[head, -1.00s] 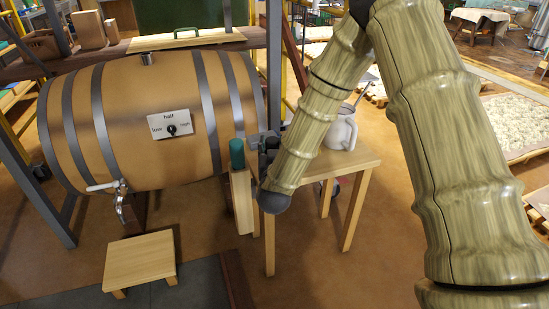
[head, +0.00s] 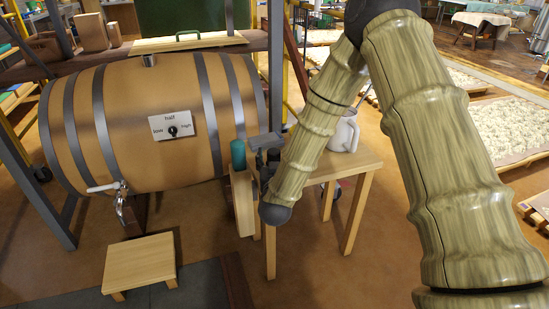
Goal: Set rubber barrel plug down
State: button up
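A wooden side table (head: 355,162) with a white jug (head: 344,135) stands behind my arm. A low wooden stool (head: 139,262) sits below the tap. A shelf with a green-handled board (head: 188,42) is behind the barrel.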

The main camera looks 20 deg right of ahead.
jog(key=shift+r, duration=0.2)
jog(key=p+v, duration=0.2)
jog(key=v, duration=1)
jog(key=s+f+n+g+y, duration=0.1)
jog(key=s+f+g, duration=0.2)
jog(key=s+f, duration=0.35)
jog(key=s+f+g+y, duration=0.2)
jog(key=s+f+g, duration=0.1)
jog(key=f, duration=0.7)
jog(key=s+f+n+g+y, duration=0.1)
jog(key=s+f+g, duration=0.2)
jog(key=s+f, duration=0.35)
jog(key=s+d+f+g, duration=0.1)
jog(key=s+f+g, duration=0.1)
jog(key=s, duration=0.5)
jog(key=s+d+f+g, duration=0.1)
jog(key=s+f+g, duration=0.2)
jog(key=s+f, duration=0.2)
jog(key=s+d+f+g+y, duration=0.1)
jog(key=s+f+g, duration=0.2)
jog(key=s, duration=0.7)
jog(key=shift+d+f+n, duration=0.35)
jog(key=shift+f+n, duration=0.05)
jog(key=shift+f, duration=0.1)
jog(key=shift+s, duration=0.15)
